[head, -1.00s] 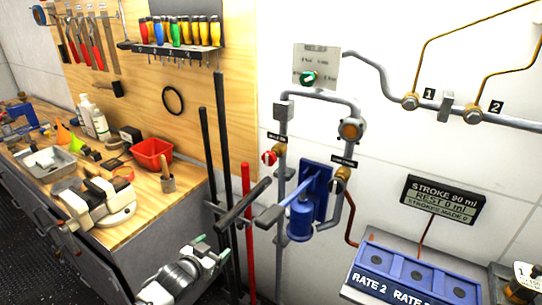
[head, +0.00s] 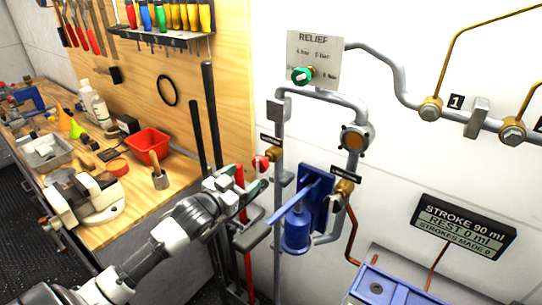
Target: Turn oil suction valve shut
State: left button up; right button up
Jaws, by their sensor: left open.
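A brass valve with a red and white knob (head: 262,163) sits on the grey pipe at the left of the pump, under a small black label (head: 270,140) too small to read surely. A second brass valve (head: 344,188) sits right of it, under another black label. I cannot tell from the labels which is the oil suction valve. My left gripper (head: 250,181) is open, just left of and below the red knob, its fingers close to it. I cannot tell whether they touch. The gripper partly covers the knob's lower left. My right gripper is out of view.
A green relief knob (head: 302,75) is above. Black and red bars lean left of the pipes. The workbench holds a red bin (head: 148,144).

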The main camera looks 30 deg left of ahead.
aim_at(257, 166)
pick_arm(q)
jog(key=w, duration=0.1)
jog(key=w+p, duration=0.1)
jog(key=w, duration=0.1)
jog(key=shift+w+r, duration=0.25)
jog(key=shift+r, duration=0.15)
jog(key=w, duration=0.3)
jog(key=w+p, duration=0.1)
jog(key=w, duration=0.1)
jog(key=shift+w+d+f, duration=0.15)
jog(key=shift+d+f, duration=0.15)
jog(key=shift+w, duration=0.3)
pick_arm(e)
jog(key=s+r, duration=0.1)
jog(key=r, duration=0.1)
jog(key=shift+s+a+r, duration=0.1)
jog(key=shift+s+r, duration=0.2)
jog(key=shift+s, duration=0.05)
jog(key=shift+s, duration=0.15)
pick_arm(q)
jog(key=c, duration=0.9)
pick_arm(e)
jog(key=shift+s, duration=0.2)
